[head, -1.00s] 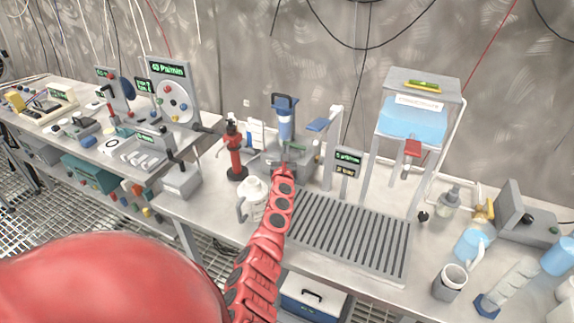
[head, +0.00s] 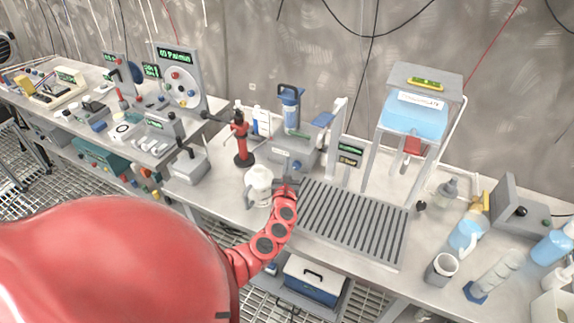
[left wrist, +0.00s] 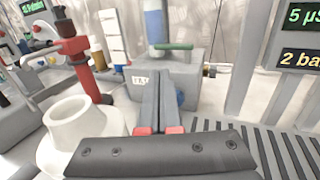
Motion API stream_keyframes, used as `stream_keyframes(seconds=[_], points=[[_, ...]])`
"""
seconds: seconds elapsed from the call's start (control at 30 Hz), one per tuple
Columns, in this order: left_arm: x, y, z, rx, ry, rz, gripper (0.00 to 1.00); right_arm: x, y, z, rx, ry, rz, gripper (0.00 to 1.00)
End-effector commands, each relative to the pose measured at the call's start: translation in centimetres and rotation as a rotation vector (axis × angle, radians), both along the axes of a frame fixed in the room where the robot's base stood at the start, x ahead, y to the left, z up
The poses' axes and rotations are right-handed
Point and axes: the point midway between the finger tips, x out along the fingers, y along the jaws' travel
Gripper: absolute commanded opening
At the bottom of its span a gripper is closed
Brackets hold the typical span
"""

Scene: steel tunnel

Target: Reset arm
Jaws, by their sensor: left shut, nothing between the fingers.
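My left gripper (head: 287,184) is at the end of my red arm, over the bench at the left end of the slatted drain grate. It is shut and empty; in the left wrist view its two grey fingers (left wrist: 157,100) lie together, pointing at a grey block-shaped device. A white jug (head: 259,186) stands close to the left of the gripper, and it also shows in the left wrist view (left wrist: 84,118). I cannot tell whether the gripper touches it. My right gripper is not in view.
The drain grate (head: 352,222) lies right of the gripper. Behind stand a red stand (head: 242,140), the grey device with a blue filter (head: 289,110) and a small display post (head: 348,158). A blue tank on a frame (head: 415,115) and several bottles stand at the right.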

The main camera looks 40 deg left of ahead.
Motion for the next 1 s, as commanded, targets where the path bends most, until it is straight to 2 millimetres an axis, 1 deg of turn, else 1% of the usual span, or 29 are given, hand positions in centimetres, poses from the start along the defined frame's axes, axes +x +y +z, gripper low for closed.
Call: stream_keyframes(seconds=[0.03, 0.1, 0.3, 0.47, 0.7, 0.77, 1.0], points=[[-0.6, -0.6, 0.0, 0.003, 0.0, -0.006, 0.0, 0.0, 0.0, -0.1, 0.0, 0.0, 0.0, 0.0], [-1.6, -1.1, -0.1, 0.001, 0.001, -0.003, 0.0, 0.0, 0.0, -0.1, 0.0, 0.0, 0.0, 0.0], [-3.4, -2.5, 0.0, 0.0, -0.001, -0.004, 0.0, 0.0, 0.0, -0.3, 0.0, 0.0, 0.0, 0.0], [-4.2, -2.9, -0.1, 0.0, 0.0, 0.001, 0.0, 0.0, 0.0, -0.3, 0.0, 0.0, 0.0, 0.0], [-4.3, -3.0, 0.1, 0.0, 0.0, 0.001, 0.0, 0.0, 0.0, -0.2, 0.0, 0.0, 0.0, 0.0], [-4.3, -3.0, 0.8, -0.001, -0.001, 0.001, 0.0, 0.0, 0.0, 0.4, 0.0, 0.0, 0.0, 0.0], [-4.3, -3.0, 5.5, 0.0, -0.001, 0.0, 0.0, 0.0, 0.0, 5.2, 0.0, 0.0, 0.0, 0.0]])
